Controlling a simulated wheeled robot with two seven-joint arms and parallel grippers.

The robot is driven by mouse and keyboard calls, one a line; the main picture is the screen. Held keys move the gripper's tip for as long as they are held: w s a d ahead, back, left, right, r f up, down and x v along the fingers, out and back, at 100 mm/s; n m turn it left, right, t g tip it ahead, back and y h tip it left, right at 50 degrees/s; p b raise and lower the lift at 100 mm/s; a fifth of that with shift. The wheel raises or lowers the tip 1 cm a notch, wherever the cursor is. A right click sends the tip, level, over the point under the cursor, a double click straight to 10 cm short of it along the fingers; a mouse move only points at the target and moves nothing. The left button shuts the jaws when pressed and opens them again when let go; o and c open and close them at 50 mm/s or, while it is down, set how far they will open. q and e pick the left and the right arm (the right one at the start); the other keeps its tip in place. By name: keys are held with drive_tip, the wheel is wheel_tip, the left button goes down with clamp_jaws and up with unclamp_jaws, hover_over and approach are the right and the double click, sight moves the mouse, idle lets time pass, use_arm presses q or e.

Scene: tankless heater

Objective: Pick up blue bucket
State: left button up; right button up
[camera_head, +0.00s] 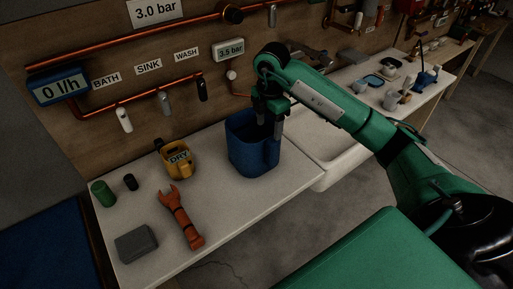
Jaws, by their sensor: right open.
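The blue bucket (252,157) stands upright on the white worktop, near its right end and beside the sink. My right arm reaches in from the right. My right gripper (269,122) points down at the bucket's rim on its right side. It is open, with its fingers at or just inside the rim. I cannot tell whether the fingers touch the bucket wall. My left gripper does not show.
On the worktop (240,203) are a yellow DRY container (176,159), an orange-red wrench (181,217), a grey block (136,244), a green cylinder (103,193) and a black cylinder (130,182). A white sink (335,172) adjoins right. Copper pipes with taps run along the wall behind.

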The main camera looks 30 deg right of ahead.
sight(273, 141)
wheel_tip(273, 141, down, 2)
drive_tip(key=shift+f, duration=0.15)
drive_tip(key=shift+s+d+f+p, duration=0.2)
drive_tip(key=shift+f+p, duration=0.3)
drive_tip(key=shift+p, duration=0.15)
drive_tip(key=f, duration=0.1)
drive_tip(key=f+p, duration=0.1)
drive_tip(key=f, duration=0.1)
drive_tip(key=shift+s+d+f, duration=0.1)
drive_tip(key=shift+s+d, duration=0.15)
drive_tip(key=shift+w+f+p, duration=0.1)
drive_tip(key=shift+f+p, duration=0.2)
drive_tip(key=shift+f, duration=0.2)
clamp_jaws()
